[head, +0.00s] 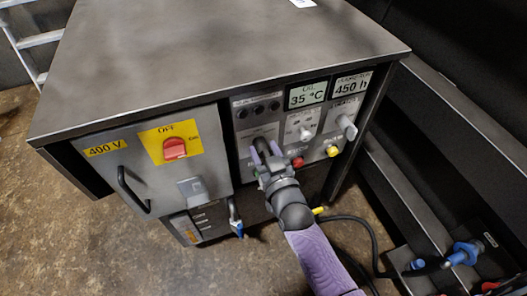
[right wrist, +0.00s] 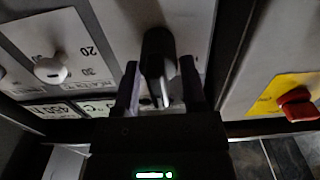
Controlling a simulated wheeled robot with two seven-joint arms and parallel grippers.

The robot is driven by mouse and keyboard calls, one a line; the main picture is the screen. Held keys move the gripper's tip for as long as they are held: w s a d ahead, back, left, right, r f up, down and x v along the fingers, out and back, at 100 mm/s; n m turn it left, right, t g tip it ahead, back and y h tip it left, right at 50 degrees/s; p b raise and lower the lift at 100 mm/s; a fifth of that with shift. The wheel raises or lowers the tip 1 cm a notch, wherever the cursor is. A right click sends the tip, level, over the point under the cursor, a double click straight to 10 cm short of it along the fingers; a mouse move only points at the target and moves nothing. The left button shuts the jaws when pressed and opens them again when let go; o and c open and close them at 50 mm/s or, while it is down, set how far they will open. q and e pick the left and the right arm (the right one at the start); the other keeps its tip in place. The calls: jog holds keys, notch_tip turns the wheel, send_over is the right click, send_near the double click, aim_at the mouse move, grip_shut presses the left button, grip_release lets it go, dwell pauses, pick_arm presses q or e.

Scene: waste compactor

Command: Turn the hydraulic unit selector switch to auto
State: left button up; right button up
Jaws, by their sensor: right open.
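The hydraulic unit is a grey metal cabinet with a control panel (head: 318,115) on its front. My right gripper (head: 267,151) is at the left part of this panel, with its fingers pointing at it. In the right wrist view a black selector switch (right wrist: 158,50) lies between the two open fingers. I cannot tell whether the fingers touch it. In the head view my gripper largely hides the switch and its label, so its setting is unreadable. My left gripper is not in view.
Right of my gripper are a red button (head: 297,162), a white knob (head: 304,133), a yellow button (head: 333,151) and a grey knob (head: 347,127). Left are a red OFF switch (head: 174,149) and a black door handle (head: 132,190). A trough with hoses (head: 463,253) stands at right.

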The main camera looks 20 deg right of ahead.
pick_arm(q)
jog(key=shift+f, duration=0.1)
pick_arm(e)
jog(key=shift+w, duration=0.35)
grip_shut()
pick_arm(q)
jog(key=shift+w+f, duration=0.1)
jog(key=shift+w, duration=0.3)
